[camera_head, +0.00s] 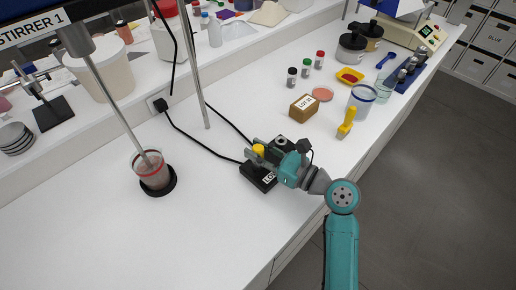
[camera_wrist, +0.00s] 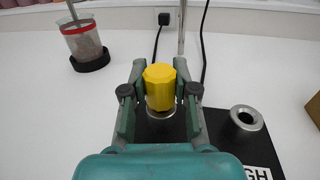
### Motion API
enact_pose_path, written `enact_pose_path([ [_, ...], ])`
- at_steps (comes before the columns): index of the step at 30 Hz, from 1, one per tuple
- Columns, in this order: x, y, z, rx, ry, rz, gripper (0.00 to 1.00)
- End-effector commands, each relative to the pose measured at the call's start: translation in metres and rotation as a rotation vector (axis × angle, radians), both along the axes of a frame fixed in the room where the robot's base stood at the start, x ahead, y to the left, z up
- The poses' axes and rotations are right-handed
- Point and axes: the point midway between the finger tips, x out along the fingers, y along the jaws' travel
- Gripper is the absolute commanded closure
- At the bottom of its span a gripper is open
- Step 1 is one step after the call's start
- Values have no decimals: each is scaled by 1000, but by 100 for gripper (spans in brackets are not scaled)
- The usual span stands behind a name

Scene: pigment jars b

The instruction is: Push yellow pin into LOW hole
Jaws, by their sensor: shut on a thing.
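The yellow pin (camera_head: 258,150) has a faceted yellow head, which also shows in the wrist view (camera_wrist: 159,88). My gripper (camera_head: 265,155) is shut on it, with one finger on each side of the head in the wrist view. The pin is upright at a metal collar (camera_wrist: 160,114) on the black block (camera_head: 258,179). Its lower part is hidden, so I cannot tell how deep it sits. A partly hidden label beginning "LO" (camera_head: 269,180) is on the block's front. An open metal-ringed hole (camera_wrist: 245,118) stands to the right, near a label ending "GH" (camera_wrist: 258,173).
A stirred beaker (camera_head: 152,170) stands on a black base to the left. A thin metal post (camera_head: 197,80) and a black cable (camera_head: 205,143) are behind the block. The bench at front left is clear.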

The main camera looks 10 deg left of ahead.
Motion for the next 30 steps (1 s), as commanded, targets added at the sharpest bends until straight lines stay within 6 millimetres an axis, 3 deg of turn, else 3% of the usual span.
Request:
enact_pose_path([
  [1, 0, 0, -2, -2, 2, 0, 64],
  [4, 0, 0, -2, -2, 3, 0, 43],
  [17, -4, -9, -2, -1, 4, -2, 43],
  [30, -40, -81, -2, -1, 4, -4, 43],
])
